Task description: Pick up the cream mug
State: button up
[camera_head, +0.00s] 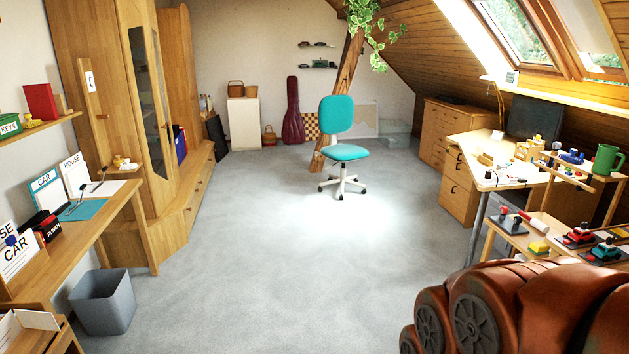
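I cannot make out a cream mug in this view. A green mug (608,158) stands upright on the small raised shelf at the far right. Small cream and yellow objects (529,149) sit on the right desk, too small to tell apart. A small pale object (124,163) lies on the left desk near the cabinet, and I cannot tell what it is. My gripper is not in view. The lower right corner is covered by a large brown body with dark discs, which hides what lies behind it.
The grey carpet (250,250) is open in the middle. A teal chair (342,150) stands before a timber post (347,85). A grey bin (103,302) stands by the left desk (85,235). The right desk (500,180) and a lower shelf with toys (540,247) line the right side.

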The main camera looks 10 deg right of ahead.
aim_at(481, 148)
jog(key=z, duration=0.05)
jog(key=i, duration=1.7)
jog(key=z, duration=0.25)
jog(key=i, duration=1.75)
jog(key=z, duration=0.45)
jog(key=i, duration=1.9)
jog(key=z, duration=0.9)
jog(key=i, duration=2.15)
jog(key=z, duration=0.45)
jog(key=i, duration=0.4)
jog(key=z, duration=0.1)
